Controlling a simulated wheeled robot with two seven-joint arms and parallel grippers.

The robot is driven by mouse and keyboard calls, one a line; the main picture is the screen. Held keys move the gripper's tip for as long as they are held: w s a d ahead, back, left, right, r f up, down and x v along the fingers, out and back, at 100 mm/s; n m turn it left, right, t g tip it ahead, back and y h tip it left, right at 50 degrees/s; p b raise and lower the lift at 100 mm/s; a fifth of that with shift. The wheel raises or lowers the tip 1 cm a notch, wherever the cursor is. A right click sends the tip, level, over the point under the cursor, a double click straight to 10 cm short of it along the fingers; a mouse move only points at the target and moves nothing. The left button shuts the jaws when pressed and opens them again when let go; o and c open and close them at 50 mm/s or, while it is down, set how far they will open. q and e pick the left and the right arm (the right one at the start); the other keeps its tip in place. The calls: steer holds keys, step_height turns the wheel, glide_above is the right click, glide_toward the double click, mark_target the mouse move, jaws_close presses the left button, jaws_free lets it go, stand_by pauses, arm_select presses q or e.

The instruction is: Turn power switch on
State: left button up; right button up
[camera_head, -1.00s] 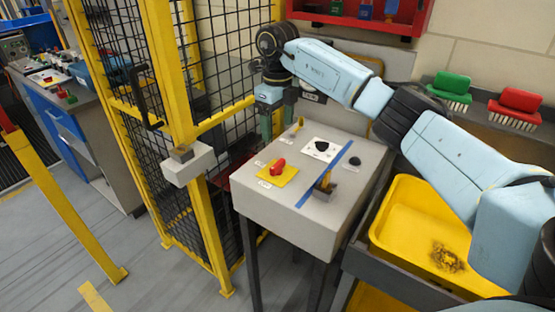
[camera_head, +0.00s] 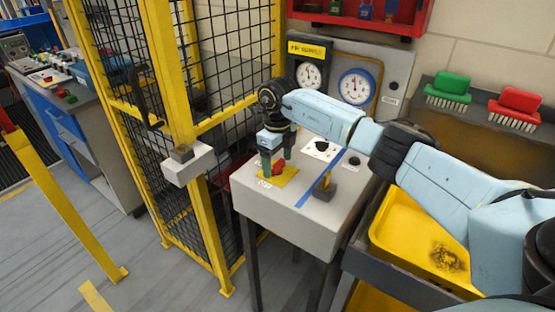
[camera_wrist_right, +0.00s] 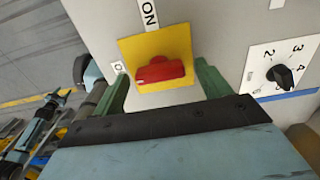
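The power switch is a red knob (camera_head: 279,170) on a yellow plate (camera_head: 287,180), on the top of a grey control box (camera_head: 255,203). In the right wrist view the red knob (camera_wrist_right: 160,71) has its grip lying across the picture, and an ON label (camera_wrist_right: 148,14) is above the plate. A small label showing 0 (camera_wrist_right: 119,67) is to its left. My right gripper (camera_head: 278,157) points down over the knob, fingers apart, one on each side. A gap shows between the knob and each green finger in the wrist view. My left gripper is not in view.
A black numbered dial (camera_wrist_right: 283,75) sits beside the switch. A yellow mesh fence (camera_head: 205,215) stands left; a yellow bin (camera_head: 400,240) is at right. Gauges (camera_head: 355,87) are behind.

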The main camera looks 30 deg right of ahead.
steer(key=c, duration=0.9)
steer(key=shift+c, duration=0.2)
steer(key=shift+r, duration=0.1)
steer(key=m+p, duration=0.2)
steer(key=m, duration=0.2)
steer(key=shift+r, duration=0.1)
steer(key=m+p, duration=0.2)
steer(key=m, duration=0.3)
steer(key=m+p, duration=0.3)
steer(key=m, duration=0.2)
steer(key=shift+m, duration=0.4)
steer(key=shift+m+p, duration=0.95)
steer(key=shift+m, duration=0.55)
steer(key=shift+w, duration=0.1)
